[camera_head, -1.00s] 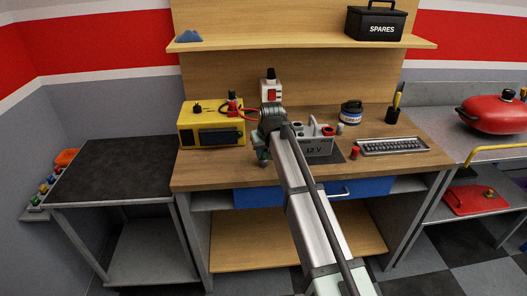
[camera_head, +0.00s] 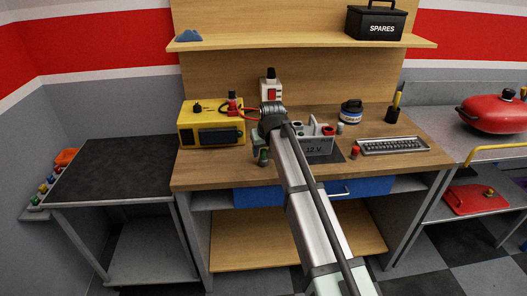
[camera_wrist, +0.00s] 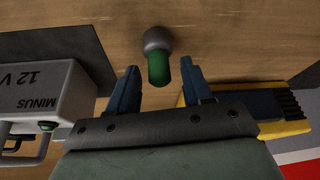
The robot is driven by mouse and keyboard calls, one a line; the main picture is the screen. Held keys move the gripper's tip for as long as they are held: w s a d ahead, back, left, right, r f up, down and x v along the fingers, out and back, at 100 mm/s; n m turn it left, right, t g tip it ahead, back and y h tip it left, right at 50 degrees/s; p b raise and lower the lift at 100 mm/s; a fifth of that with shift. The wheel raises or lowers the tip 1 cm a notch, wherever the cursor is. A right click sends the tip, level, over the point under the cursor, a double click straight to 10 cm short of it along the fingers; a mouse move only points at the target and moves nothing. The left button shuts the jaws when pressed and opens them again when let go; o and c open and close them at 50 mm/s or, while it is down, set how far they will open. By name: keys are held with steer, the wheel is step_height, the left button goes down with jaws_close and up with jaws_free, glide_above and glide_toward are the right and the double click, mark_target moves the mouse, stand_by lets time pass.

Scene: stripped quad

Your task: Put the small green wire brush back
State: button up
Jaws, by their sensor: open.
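The small green wire brush (camera_wrist: 159,66) shows in the wrist view as a short green cylinder with a rounded grey end, on the wooden bench top. It also shows in the head view (camera_head: 264,158), small, near the front of the bench just left of my arm. My gripper (camera_wrist: 160,84) is open in the wrist view, one finger on each side of the brush's green end. Clear gaps show between brush and fingers, and I cannot tell how far above it they are. In the head view my own wrist hides the fingers.
The grey 12 V battery (camera_head: 318,146) stands right of my arm, close to the gripper's left in the wrist view. A yellow charger box (camera_head: 212,124) stands on the other side. A red cap-like piece (camera_head: 354,153) and a metal tray (camera_head: 393,146) lie further right.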

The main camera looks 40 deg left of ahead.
steer(key=v, duration=1.1)
steer(key=shift+r, duration=0.35)
